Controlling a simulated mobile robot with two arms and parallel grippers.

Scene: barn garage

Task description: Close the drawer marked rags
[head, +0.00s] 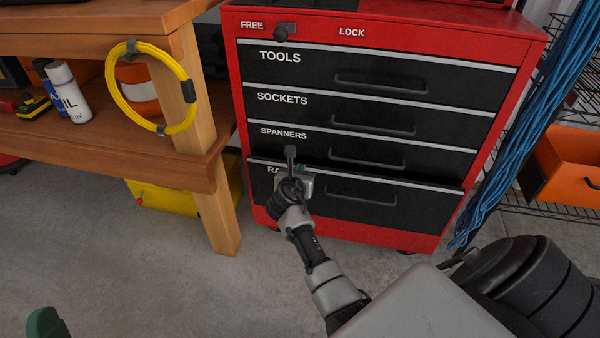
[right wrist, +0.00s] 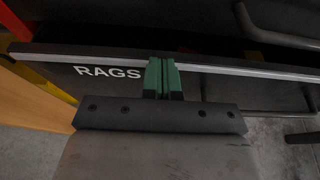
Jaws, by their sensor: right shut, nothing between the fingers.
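The rags drawer (head: 420,205) is the bottom one in the red tool cabinet. It stands out a little from the drawers above, with a dark gap over its top edge. Its label is partly hidden by my right gripper (head: 300,172), but RAGS reads clearly in the right wrist view, where the drawer front (right wrist: 225,85) crosses the picture. My right gripper's green fingers (right wrist: 163,78) are shut and empty, at the drawer's top strip just right of the label. Whether they touch it I cannot tell. A green tip, seemingly of my left gripper (head: 45,322), shows at the bottom left.
The tools (head: 300,75), sockets (head: 300,112) and spanners (head: 310,145) drawers look shut. A wooden workbench (head: 215,205) with a yellow cable coil (head: 190,115) stands left. Blue cables (head: 510,150) hang at right, beside an orange bin (head: 565,170). Concrete floor in front is clear.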

